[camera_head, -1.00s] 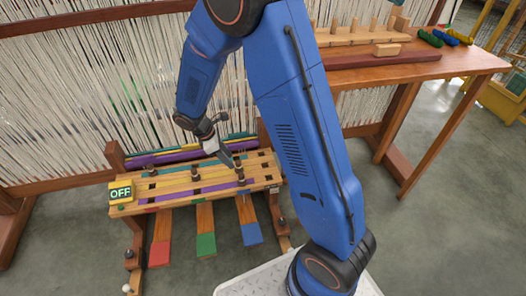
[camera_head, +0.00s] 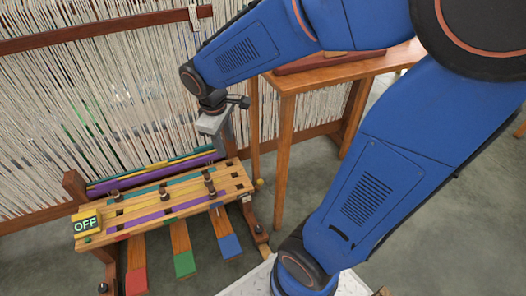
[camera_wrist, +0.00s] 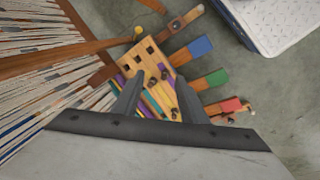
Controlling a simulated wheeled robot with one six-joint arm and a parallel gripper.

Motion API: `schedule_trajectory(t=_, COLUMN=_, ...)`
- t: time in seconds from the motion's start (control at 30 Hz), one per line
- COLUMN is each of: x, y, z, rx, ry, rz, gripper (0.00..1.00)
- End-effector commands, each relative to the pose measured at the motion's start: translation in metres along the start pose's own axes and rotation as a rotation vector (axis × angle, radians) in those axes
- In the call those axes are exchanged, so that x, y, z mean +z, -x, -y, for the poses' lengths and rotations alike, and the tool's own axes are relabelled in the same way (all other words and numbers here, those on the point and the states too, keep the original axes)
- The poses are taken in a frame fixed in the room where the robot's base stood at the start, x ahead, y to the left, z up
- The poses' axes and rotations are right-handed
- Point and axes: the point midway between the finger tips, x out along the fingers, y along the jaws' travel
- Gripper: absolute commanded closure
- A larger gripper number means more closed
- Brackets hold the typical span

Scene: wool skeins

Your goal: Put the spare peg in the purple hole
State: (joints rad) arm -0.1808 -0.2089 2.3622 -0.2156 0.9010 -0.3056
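The peg bench (camera_head: 180,190), a slatted wooden frame with teal and purple stripes, stands in front of the loom. Several dark pegs stand in it, including a left one (camera_head: 115,196), a middle one (camera_head: 164,194) and a right front one (camera_head: 212,191). I cannot tell which is the spare. A purple strip (camera_head: 150,220) runs along the front slats; the purple hole is not clear. My gripper (camera_head: 228,138) is above the bench's right end. In the wrist view its fingers (camera_wrist: 162,95) are apart with nothing held between them; open square holes (camera_wrist: 138,58) show beyond.
Red, green (camera_head: 184,263) and blue pedals extend in front. The loom's pale threads (camera_head: 60,130) rise behind. A wooden table (camera_head: 290,85) stands to the right.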

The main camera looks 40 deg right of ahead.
Motion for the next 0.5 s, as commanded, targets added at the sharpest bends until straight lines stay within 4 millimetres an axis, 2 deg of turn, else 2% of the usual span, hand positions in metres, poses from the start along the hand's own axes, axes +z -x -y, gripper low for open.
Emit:
schedule_trajectory(t=0.2, x=0.044, y=0.034, z=0.008, rx=-0.004, ry=-0.178, rz=-0.086, gripper=0.61)
schedule_trajectory(t=0.5, x=0.100, y=0.067, z=0.028, rx=-0.021, ry=-0.415, rz=-0.205, gripper=0.61)
